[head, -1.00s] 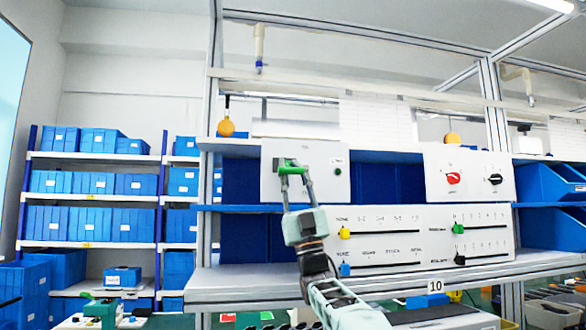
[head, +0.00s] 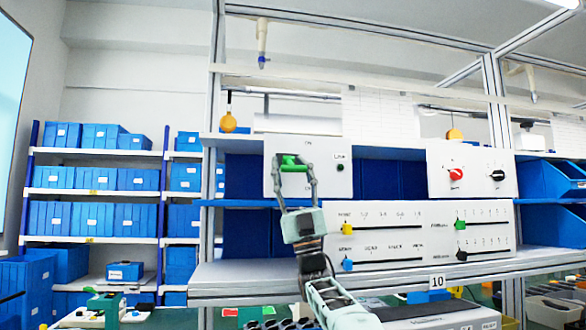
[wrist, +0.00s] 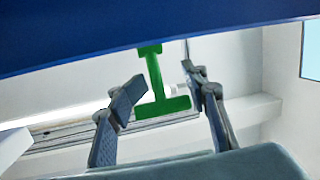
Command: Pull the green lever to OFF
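The green lever (head: 291,162) is on a white panel box (head: 328,184) on the upper shelf in the head view. It sits between a small upper label and a lower one, nearer the upper. The lower label is partly behind a finger. My gripper (head: 294,167) is open in front of the box, one finger on each side of the lever. In the wrist view the lever (wrist: 163,105) is T-shaped, with its crossbar between the spread fingers of my gripper (wrist: 163,80).
A small dark green button (head: 340,167) is right of the lever. A panel with a red knob (head: 456,174) and a black knob (head: 497,175) stands farther right. A slider panel (head: 385,236) is below, close to my arm's right side.

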